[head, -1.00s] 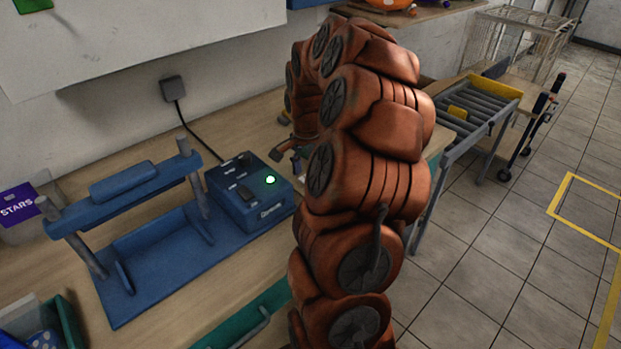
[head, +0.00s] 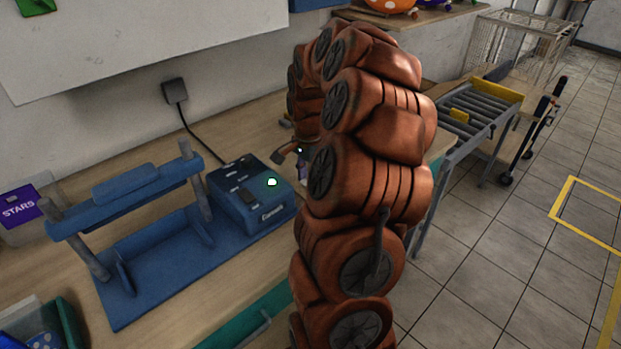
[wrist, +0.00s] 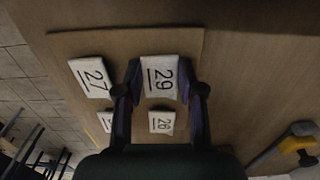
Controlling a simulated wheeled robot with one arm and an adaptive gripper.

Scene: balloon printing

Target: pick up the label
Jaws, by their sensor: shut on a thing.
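A white label marked 29 (wrist: 160,80) is between the two fingers of my gripper (wrist: 160,72) in the wrist view. The fingers are shut on its left and right edges. Whether it is clear of the wooden board cannot be told. A label marked 27 (wrist: 91,78) lies to its left, and one marked 26 (wrist: 161,122) lies nearer the gripper's base. Another label (wrist: 107,121) is partly hidden by the left finger. In the head view my arm hides most of the gripper and all the labels.
A blue press stand (head: 150,262) and a blue control box (head: 250,197) with a lit green light stand on the wooden bench. A roller conveyor (head: 470,125) is to the right.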

